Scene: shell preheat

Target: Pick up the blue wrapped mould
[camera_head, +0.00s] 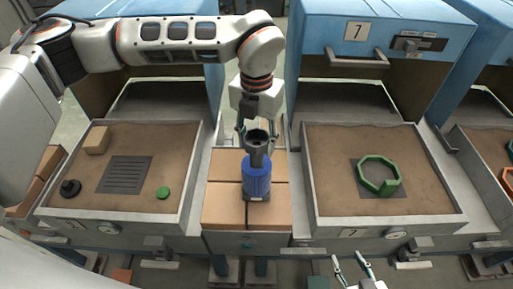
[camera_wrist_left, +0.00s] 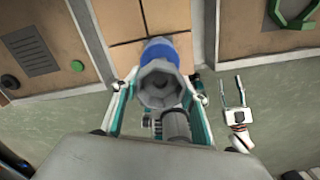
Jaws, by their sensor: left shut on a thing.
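The blue wrapped mould (camera_head: 257,182) has a blue ribbed body and a grey cup-like top. It stands upright over the brown tiled surface between the two sand trays; I cannot tell whether its base touches the tiles. My left gripper (camera_head: 257,142) comes down from above and is shut on its grey upper part. In the left wrist view the mould's grey octagonal mouth (camera_wrist_left: 160,85) sits between the fingers, with the blue wrap (camera_wrist_left: 160,50) behind it. My right gripper (camera_head: 355,268) is empty, its fingers apart, at the bottom of the head view.
The left sand tray (camera_head: 190,185) holds a tan block (camera_head: 97,139), a dark grate (camera_head: 125,174), a green disc (camera_head: 163,192) and a black knob-like piece (camera_head: 70,188). The right tray (camera_head: 310,190) holds a green octagonal ring (camera_head: 363,178). Blue ovens (camera_head: 393,20) stand behind.

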